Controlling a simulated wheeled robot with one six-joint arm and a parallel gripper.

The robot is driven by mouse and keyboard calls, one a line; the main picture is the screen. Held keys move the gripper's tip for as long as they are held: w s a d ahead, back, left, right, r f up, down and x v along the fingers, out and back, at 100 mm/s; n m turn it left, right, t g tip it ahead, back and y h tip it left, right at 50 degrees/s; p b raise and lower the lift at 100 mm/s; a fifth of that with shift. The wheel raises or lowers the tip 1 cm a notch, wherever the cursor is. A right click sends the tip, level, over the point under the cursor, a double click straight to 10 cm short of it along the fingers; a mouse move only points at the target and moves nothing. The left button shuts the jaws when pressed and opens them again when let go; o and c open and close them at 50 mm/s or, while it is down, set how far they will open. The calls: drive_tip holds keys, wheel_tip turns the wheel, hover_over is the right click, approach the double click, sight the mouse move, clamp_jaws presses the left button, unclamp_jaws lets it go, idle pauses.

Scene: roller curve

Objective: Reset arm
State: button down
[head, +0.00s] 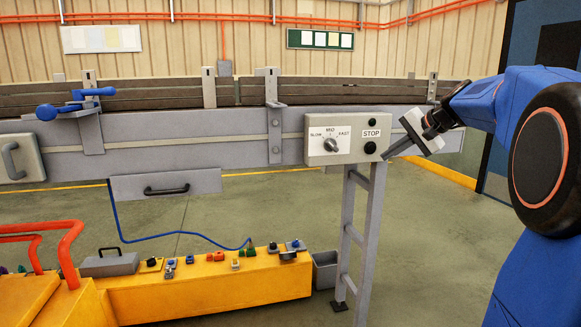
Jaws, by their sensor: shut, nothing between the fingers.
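My gripper (387,157) is shut and empty, at the end of my blue arm on the right side of the head view. Its fingertips point left and down, near the lower right corner of the control box (334,138). I cannot tell whether they touch the box. The box has a speed knob (330,145) with a slow, mid and fast scale. To the right of it is a STOP label (371,133) with a black button (370,148) below it.
The grey conveyor frame (210,140) runs across the view, with a blue clamp handle (60,110) at left. A grey support leg (360,230) stands below the box. A yellow bench (215,295) with several small parts is at lower left. Open floor (430,270) lies at lower right.

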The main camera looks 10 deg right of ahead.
drive_tip(key=s+a+f+n+g+h, duration=0.1)
drive_tip(key=s+a+f+n, duration=0.1)
drive_tip(key=s+a+f, duration=0.5)
drive_tip(key=s+a+f+n+g+h, duration=0.1)
drive_tip(key=s+a+f+n+g, duration=0.15)
drive_tip(key=s+a, duration=0.75)
drive_tip(key=s+a+f+n+h, duration=0.1)
drive_tip(key=s+f+n, duration=0.2)
drive_tip(key=s+f, duration=0.5)
drive_tip(key=s+a+f+n+h, duration=0.1)
drive_tip(key=s+f+n, duration=0.2)
drive_tip(key=s+f, duration=0.5)
drive_tip(key=s, duration=0.4)
drive_tip(key=shift+s+f, duration=0.25)
drive_tip(key=shift+s, duration=0.1)
drive_tip(key=shift+a+g, duration=0.1)
drive_tip(key=shift+g, duration=0.15)
